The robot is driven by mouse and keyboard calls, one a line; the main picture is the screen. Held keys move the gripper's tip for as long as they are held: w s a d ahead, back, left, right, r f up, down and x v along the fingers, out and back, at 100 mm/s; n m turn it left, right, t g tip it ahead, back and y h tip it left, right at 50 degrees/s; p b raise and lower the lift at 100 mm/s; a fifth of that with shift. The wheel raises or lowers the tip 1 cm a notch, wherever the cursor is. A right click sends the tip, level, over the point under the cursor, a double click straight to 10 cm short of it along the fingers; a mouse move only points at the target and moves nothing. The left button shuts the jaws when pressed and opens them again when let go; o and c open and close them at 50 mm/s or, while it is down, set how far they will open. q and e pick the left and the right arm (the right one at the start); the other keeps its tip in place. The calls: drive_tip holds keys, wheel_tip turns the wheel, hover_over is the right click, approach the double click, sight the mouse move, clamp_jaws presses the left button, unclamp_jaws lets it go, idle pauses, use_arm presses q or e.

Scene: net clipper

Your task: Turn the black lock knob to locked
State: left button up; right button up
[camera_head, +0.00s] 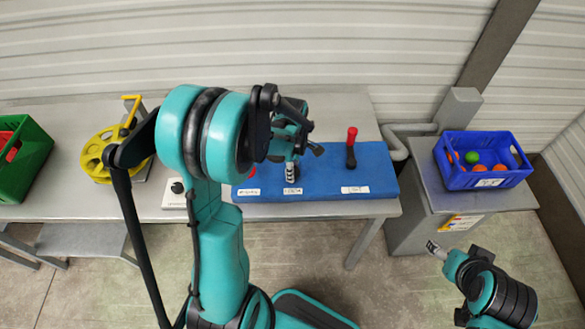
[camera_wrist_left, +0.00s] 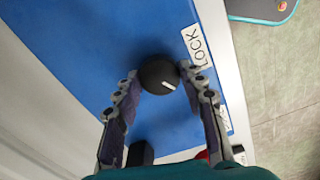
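The black lock knob (camera_wrist_left: 158,75) is round, with a short white mark pointing down and to the right in the left wrist view. It sits on the blue board (camera_wrist_left: 80,45), beside the white LOCK label (camera_wrist_left: 196,45). My left gripper (camera_wrist_left: 159,72) has one finger on each side of the knob, tips close to its sides; I cannot tell whether they touch. In the head view my left gripper (camera_head: 291,172) points down at the board (camera_head: 330,188) and hides the knob. My right gripper (camera_head: 436,250) is away from the board, at lower right; its finger state is unclear.
A red-topped lever (camera_head: 351,147) stands right of my left gripper. A blue crate (camera_head: 485,181) with balls is at right. A yellow reel (camera_head: 98,155), a green crate (camera_head: 27,158) and a white box with a dark knob (camera_head: 173,201) are at left.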

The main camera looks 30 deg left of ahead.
use_arm(q)
drive_tip(key=shift+m, duration=0.4)
drive_tip(key=m, duration=0.2)
drive_tip(key=shift+m, duration=0.3)
drive_tip(key=m, duration=0.3)
drive_tip(key=shift+m+b, duration=0.4)
drive_tip(key=m, duration=1.1)
drive_tip(key=shift+m+b, duration=0.35)
drive_tip(key=shift+m, duration=0.05)
drive_tip(key=m, duration=0.4)
drive_tip(key=shift+m, duration=0.4)
drive_tip(key=o, duration=1.2)
drive_tip(key=shift+c, duration=0.2)
